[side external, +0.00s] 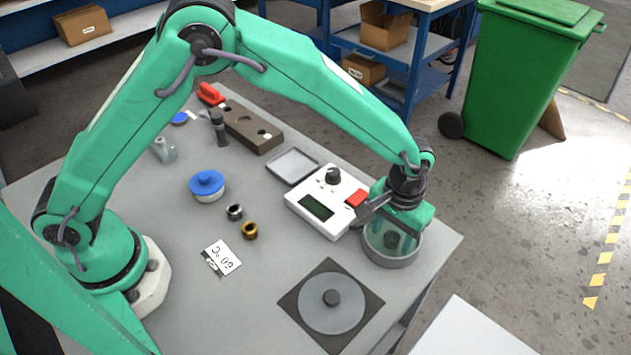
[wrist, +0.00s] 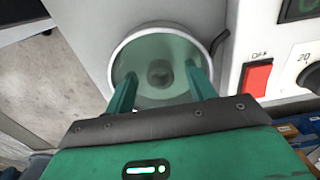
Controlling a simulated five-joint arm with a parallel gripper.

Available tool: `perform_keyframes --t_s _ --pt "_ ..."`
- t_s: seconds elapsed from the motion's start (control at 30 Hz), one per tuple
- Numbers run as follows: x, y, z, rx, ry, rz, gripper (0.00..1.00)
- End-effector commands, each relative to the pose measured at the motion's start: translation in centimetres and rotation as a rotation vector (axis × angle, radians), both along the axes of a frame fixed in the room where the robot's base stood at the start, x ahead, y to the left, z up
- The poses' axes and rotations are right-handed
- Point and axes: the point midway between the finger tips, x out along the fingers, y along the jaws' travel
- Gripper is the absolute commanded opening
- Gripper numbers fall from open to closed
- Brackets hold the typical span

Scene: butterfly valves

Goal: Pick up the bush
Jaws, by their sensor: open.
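Two small ring-shaped bushes lie on the grey table, a steel one (side external: 234,211) and a brass one (side external: 250,231). A round, clear-walled container (side external: 392,261) stands at the table's right edge; it also shows in the wrist view (wrist: 117,62). A small dark round piece (wrist: 160,73) sits in the middle of its floor; I cannot tell whether it is a bush. My gripper (side external: 396,233) points down at this container. In the wrist view my gripper (wrist: 160,88) is open, with its two green fingers apart on either side of the dark piece and nothing between them.
A white device (side external: 318,211) with a red switch (side external: 356,198) stands close beside the container. A dark square plate with a grey disc (side external: 331,302) lies in front. A blue-lidded jar (side external: 207,185), an empty tray (side external: 293,166) and a label card (side external: 221,257) are farther left.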

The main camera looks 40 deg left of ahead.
Motion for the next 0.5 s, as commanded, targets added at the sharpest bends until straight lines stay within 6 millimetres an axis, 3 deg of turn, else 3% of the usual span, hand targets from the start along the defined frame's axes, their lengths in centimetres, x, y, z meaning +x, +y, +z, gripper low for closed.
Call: perform_keyframes --t_s 0.43,0.5 --pt "-0.01 0.00 0.02 0.000 0.000 0.000 0.55" --pt "0.00 0.00 0.02 0.000 0.000 0.000 0.43"
